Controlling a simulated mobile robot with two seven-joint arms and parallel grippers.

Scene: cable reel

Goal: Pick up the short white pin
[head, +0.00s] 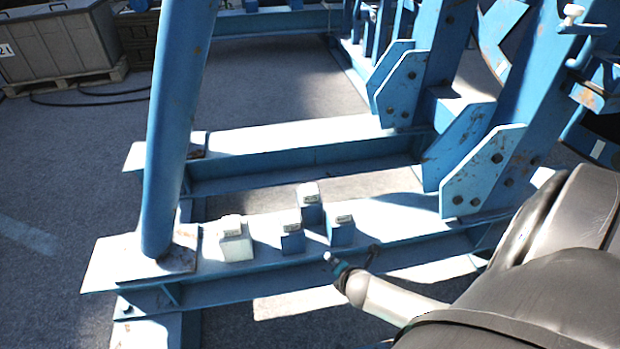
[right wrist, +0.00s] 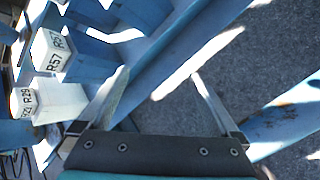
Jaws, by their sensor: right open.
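The short white pin (head: 236,247) is a squat pale block with a white labelled cap. It stands upright on the blue steel beam, leftmost of a small group of pins in the head view. In the right wrist view, a pale-bodied pin (right wrist: 65,99) lies at the left, its cap reading R29 in part. My right gripper (head: 352,258) is over the front edge of the beam, to the right of the white pin and apart from it. Its jaws (right wrist: 160,75) are open with nothing between them. My left gripper is not in view.
Blue pins stand right of the white one: a short one (head: 292,243), a rear one (head: 311,213) and a right one (head: 341,234). A thick blue post (head: 178,120) rises left of them. Blue gusset plates (head: 480,170) stand at the right. Grey floor lies in front.

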